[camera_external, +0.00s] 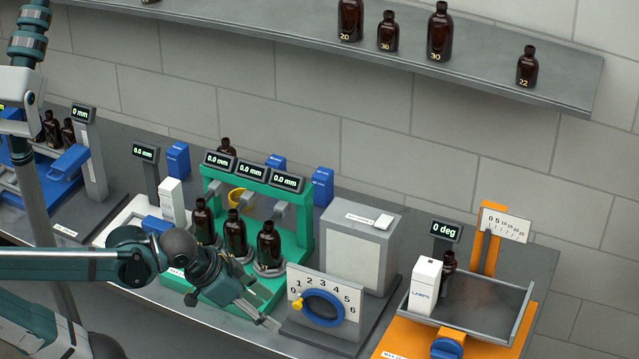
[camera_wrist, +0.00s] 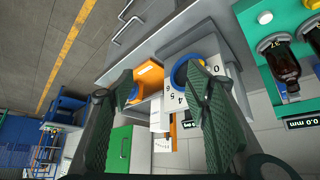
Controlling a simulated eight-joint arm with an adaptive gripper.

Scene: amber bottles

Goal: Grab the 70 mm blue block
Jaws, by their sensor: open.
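Several blue blocks show in the external view. One stands at the back left (camera_external: 177,158), one behind the green rack (camera_external: 276,162), and one to the rack's right (camera_external: 322,186). Another blue piece (camera_external: 155,224) lies on the white stand at left. Their labels are too small to read, so I cannot tell which is 70 mm. My gripper (camera_external: 235,304) is open and empty in front of the green rack, left of the dial, apart from these blocks. In the wrist view, its spread fingers (camera_wrist: 160,82) frame the dial area; no blue block is clearly identifiable there.
The green rack (camera_external: 303,238) holds amber bottles under displays. The blue-ringed dial (camera_external: 323,308) is close on my gripper's right, before a grey box (camera_external: 358,246). An orange tilt station (camera_external: 487,240) with a tray stands at right. Bottles line the wall shelf (camera_external: 480,75).

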